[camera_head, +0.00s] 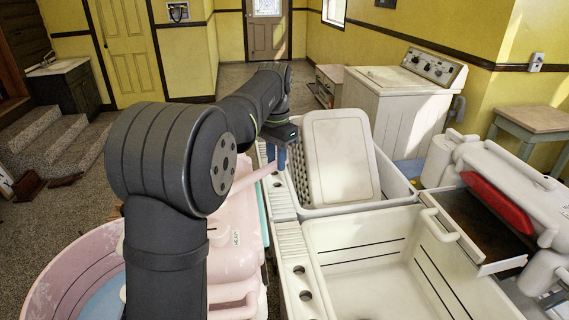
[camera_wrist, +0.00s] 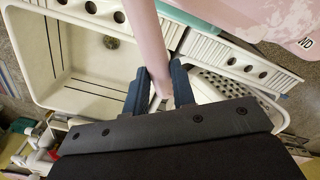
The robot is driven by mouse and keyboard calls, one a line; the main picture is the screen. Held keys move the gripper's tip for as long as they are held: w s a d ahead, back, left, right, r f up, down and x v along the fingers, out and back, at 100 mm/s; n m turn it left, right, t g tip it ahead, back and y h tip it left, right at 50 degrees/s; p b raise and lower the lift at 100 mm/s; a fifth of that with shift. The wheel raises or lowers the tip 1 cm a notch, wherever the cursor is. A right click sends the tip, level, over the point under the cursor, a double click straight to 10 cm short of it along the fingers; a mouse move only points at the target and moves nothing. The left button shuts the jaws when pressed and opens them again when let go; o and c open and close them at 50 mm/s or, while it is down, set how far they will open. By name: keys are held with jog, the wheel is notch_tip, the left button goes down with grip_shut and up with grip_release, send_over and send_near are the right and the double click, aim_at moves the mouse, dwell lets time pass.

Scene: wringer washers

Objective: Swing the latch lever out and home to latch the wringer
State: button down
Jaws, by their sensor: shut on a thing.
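The pink wringer washer (camera_head: 232,232) stands beside the white tubs, partly hidden behind my arm. Its pink latch lever (camera_head: 258,177) sticks out from the washer toward the tubs. In the wrist view the lever (camera_wrist: 146,35) runs down from the top edge to between my fingers. My gripper (camera_head: 281,158) is at the lever's outer end, above the near edge of the tubs. In the wrist view my gripper (camera_wrist: 160,78) has its two dark fingers on either side of the lever end, shut on it. The latch's seat cannot be made out.
A pink round tub (camera_head: 66,268) is at left.

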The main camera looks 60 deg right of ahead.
jog(key=w+n, duration=0.2)
jog(key=w, duration=0.1)
jog(key=w+n, duration=0.2)
jog(key=w, duration=0.2)
jog(key=shift+w+a+n, duration=0.15)
jog(key=shift+w+n, duration=0.1)
jog(key=shift+n, duration=0.15)
jog(key=w+a+n, duration=0.1)
jog(key=w, duration=0.1)
jog(key=w+a+n, duration=0.1)
jog(key=w+n, duration=0.1)
jog(key=w+a+n, duration=0.1)
jog(key=w+n, duration=0.1)
jog(key=w, duration=0.1)
jog(key=shift+a, duration=0.3)
jog(key=shift+w+a+n, duration=0.6)
jog(key=shift+w+n, duration=0.1)
jog(key=c, duration=1.2)
grip_release()
jog(key=shift+w+a, duration=0.1)
notch_tip(320, 180, up, 12)
